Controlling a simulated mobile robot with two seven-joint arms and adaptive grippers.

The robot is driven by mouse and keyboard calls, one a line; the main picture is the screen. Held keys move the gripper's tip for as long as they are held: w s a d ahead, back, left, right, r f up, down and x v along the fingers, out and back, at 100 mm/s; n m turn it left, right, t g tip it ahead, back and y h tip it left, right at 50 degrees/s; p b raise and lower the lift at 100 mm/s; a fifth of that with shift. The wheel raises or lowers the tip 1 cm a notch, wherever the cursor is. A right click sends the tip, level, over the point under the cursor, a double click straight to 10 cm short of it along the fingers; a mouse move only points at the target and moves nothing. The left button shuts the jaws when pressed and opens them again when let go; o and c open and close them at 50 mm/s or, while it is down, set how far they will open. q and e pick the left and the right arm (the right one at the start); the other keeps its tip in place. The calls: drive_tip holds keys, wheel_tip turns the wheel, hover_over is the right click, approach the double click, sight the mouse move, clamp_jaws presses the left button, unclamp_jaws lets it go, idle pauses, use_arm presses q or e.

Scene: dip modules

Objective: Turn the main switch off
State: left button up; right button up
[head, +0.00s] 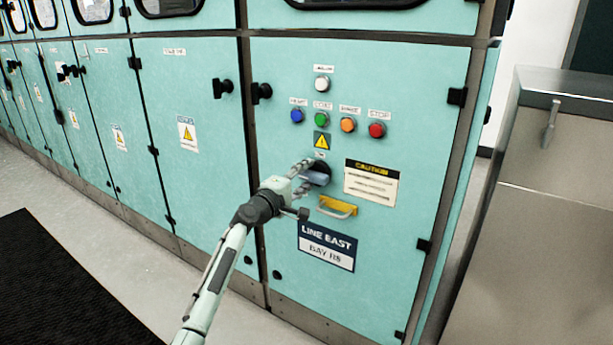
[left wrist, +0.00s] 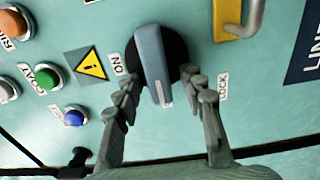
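The main switch (head: 319,171) is a grey-blue lever knob on a round black base, on the teal cabinet door under a yellow warning triangle. In the left wrist view, the knob (left wrist: 151,55) has a white mark at its lower end, pointing toward neither the ON label (left wrist: 118,64) nor the LOCK label (left wrist: 223,88). My left gripper (head: 307,177) is at the switch. In the left wrist view, the left gripper (left wrist: 164,92) is open with one finger on each side of the knob and visible gaps. My right gripper is not in view.
Blue (head: 297,116), green (head: 321,119), orange (head: 348,124) and red (head: 377,130) buttons sit above the switch. A yellow bracket with a metal loop (head: 338,207) is just below it. A metal cabinet (head: 550,200) stands at right.

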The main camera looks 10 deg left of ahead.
use_arm(q)
drive_tip(key=v, duration=1.2)
drive_tip(key=s+f+m+g+y+p, duration=0.3)
drive_tip(key=s+f+m+g, duration=0.6)
drive_tip(key=s+f, duration=1.15)
drive_tip(key=s+a+f+m+g+y+p, duration=0.1)
drive_tip(key=s+a+f+m+g+y, duration=0.1)
drive_tip(key=s, duration=0.7)
drive_tip(key=s+a+f+m+g+y, duration=0.2)
drive_tip(key=s+a+f+m+g, duration=0.1)
drive_tip(key=s+f, duration=0.4)
drive_tip(key=s+a+m, duration=0.1)
drive_tip(key=s, duration=0.1)
drive_tip(key=shift+s+f+m+y+p, duration=0.15)
drive_tip(key=shift+s+m+y+p, duration=0.15)
drive_tip(key=shift+s+m+p, duration=0.1)
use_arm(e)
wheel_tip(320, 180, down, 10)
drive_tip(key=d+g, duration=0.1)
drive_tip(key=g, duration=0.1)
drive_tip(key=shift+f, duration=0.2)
